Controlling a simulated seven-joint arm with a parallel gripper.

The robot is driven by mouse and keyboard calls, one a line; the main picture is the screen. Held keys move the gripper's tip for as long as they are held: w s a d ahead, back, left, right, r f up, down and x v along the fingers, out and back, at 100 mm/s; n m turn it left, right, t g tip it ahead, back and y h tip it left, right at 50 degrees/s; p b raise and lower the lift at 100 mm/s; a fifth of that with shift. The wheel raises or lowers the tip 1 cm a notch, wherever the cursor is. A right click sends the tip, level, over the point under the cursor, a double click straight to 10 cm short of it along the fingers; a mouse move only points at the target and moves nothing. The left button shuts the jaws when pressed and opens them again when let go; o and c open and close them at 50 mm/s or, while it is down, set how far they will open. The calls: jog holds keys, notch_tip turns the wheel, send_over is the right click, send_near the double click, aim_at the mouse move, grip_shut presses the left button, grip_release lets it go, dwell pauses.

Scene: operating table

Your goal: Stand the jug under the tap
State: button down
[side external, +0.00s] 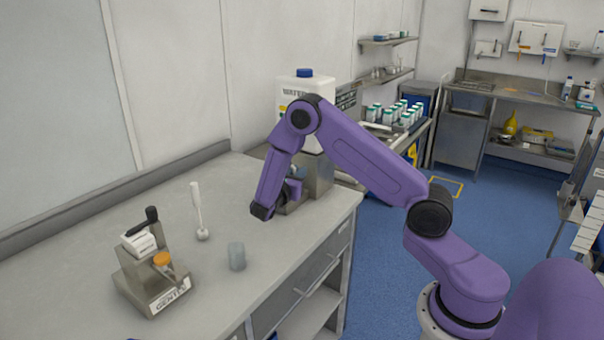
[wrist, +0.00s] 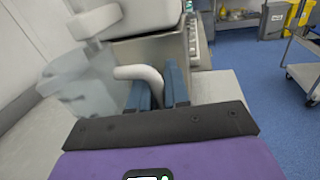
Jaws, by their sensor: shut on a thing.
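The jug (wrist: 88,98) is a see-through grey vessel at the left of the wrist view, with a pale curved handle (wrist: 142,73). My gripper (wrist: 158,92) is shut on this handle, between its blue fingers. A pale rounded fitting, seemingly the tap (wrist: 97,22), shows above the jug; whether the jug is directly under it, or resting on a surface, I cannot tell. In the side view my gripper (side external: 291,190) is in front of the steel stand (side external: 318,175) that carries the white water container (side external: 300,98). My arm mostly hides the jug and tap there.
On the grey bench (side external: 120,220) stand a grey cup (side external: 236,257), an upright white brush-like tool (side external: 198,212) and a steel holder (side external: 150,285) with an orange-capped item. Bench space left of the stand is clear. Several white bottles (side external: 395,115) stand on a surface behind.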

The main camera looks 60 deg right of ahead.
jog(key=d, duration=0.3)
jog(key=shift+w+d, duration=0.2)
jog(key=shift+w, duration=0.1)
jog(key=shift+f, duration=0.75)
jog(key=shift+f, duration=0.1)
jog(key=c, duration=1.1)
grip_release()
